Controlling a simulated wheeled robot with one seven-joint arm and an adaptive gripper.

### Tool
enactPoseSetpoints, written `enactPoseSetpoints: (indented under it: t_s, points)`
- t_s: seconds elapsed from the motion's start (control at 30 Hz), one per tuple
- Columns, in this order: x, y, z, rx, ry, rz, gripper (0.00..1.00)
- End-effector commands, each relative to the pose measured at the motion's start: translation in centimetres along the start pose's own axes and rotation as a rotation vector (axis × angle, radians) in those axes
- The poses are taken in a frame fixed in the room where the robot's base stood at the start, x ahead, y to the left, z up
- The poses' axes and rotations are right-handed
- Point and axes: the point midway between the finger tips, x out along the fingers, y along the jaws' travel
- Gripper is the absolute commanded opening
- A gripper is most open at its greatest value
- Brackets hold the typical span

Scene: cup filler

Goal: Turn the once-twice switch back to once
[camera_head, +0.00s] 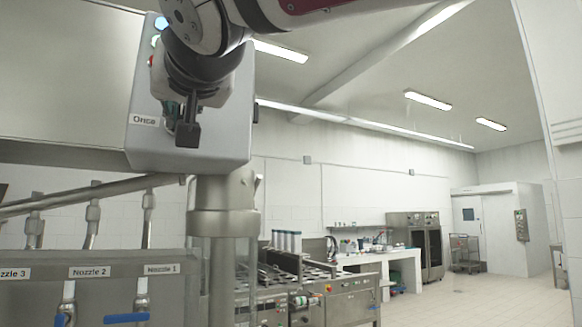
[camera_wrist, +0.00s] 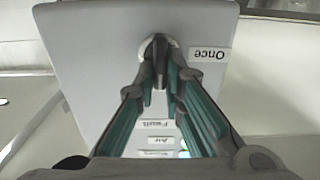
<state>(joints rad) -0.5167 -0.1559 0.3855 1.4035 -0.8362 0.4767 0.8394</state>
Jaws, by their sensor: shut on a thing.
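The once-twice switch (camera_wrist: 158,46) is a dark knob on a pale round base on the grey control box (camera_head: 232,120). The "Once" label (camera_head: 144,120) is left of my gripper in the head view; in the wrist view the label (camera_wrist: 209,54) appears upside down, right of the knob. My gripper (camera_head: 180,118) is at the box face, and its fingers (camera_wrist: 160,76) are closed around the knob. In the head view my gripper hides the switch. No "Twice" label is readable, and I cannot tell exactly which position the knob points to.
A steel post (camera_head: 222,225) carries the box. Below left are nozzles with blue-handled valves (camera_head: 126,318). Lamps or buttons (camera_head: 160,23) sit higher on the box, partly behind my arm. A filling machine (camera_head: 340,290) stands behind; open floor (camera_head: 480,298) lies to the right.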

Motion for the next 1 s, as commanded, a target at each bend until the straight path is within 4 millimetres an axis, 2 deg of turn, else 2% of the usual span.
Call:
enactPoseSetpoints:
  t_s: [0.27,0.47,1.0]
  points:
    - [-0.02,-0.05,0.00,-0.035,0.000,0.000,0.00]
    - [-0.02,-0.17,0.02,-0.139,0.000,0.000,0.00]
    - [-0.06,-0.75,0.21,-0.633,0.000,0.000,0.00]
